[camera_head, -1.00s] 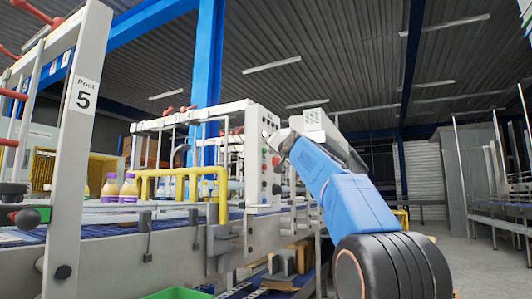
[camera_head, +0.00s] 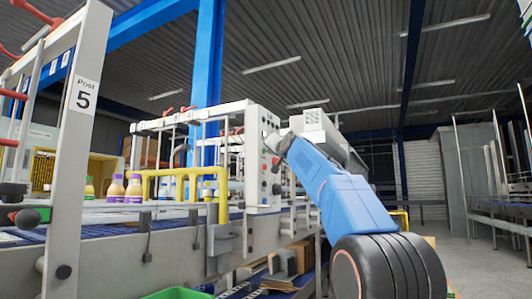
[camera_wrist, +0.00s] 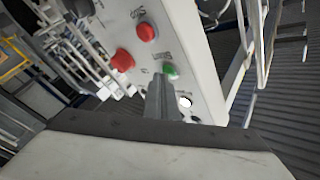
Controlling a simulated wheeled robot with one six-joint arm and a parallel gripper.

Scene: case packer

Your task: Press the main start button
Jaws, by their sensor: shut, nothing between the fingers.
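The control panel (camera_head: 262,150) is a pale upright plate on the machine's end, with several buttons. In the wrist view its face (camera_wrist: 190,45) fills the middle. A green button (camera_wrist: 170,71) sits just beyond my gripper tip, under a small label too blurred to read. A red button (camera_wrist: 146,32) is above it, and a larger red knob (camera_wrist: 122,60) is to its left. A white button (camera_wrist: 185,102) is at the lower right. My gripper (camera_wrist: 160,82) is shut and empty, close in front of the panel; I cannot tell whether it touches anything.
A conveyor with several bottles (camera_head: 116,188) and a yellow rail (camera_head: 165,174) lies left of the panel. The post marked 5 (camera_head: 82,130) stands at the near left. A green bin (camera_head: 178,293) is below. Open floor lies to the right.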

